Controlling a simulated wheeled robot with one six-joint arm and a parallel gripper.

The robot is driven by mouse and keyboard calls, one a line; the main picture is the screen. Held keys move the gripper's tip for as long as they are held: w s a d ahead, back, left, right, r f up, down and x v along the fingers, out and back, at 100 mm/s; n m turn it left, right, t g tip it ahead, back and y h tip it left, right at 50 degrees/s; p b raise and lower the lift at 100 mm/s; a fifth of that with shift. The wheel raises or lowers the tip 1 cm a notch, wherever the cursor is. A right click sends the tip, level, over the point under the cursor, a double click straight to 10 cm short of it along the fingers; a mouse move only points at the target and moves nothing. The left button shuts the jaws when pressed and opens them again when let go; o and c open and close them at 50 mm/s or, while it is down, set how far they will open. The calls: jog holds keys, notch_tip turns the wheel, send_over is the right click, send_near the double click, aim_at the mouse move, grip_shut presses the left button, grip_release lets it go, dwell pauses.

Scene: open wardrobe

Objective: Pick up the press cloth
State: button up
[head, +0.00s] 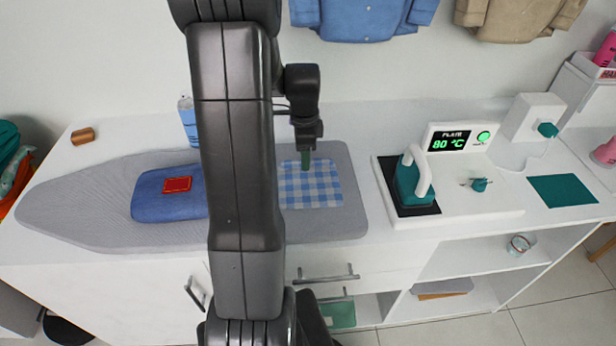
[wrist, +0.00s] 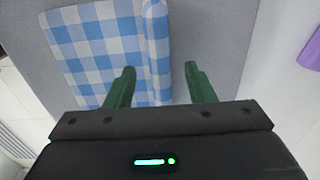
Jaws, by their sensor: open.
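A blue-and-white checkered cloth (head: 318,190), which I take as the press cloth, lies on the right part of the grey ironing board (head: 345,222). My arm hides its left part in the head view. In the wrist view the cloth (wrist: 90,45) has a raised ridge or fold (wrist: 158,40) along its right side. My gripper (head: 305,162) is over the cloth's far edge. In the wrist view its green fingers (wrist: 160,74) are open, one on each side of the ridge's near end. I cannot tell whether they touch it.
A folded blue garment (head: 155,200) with a red patch lies left on the board. A teal iron (head: 412,182) stands on its white station at right, beside a teal cloth or mat (head: 562,190). Shirts (head: 365,18) hang on the wall behind.

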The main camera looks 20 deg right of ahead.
notch_tip(320, 180, down, 2)
jog(key=shift+c, duration=0.2)
grip_shut()
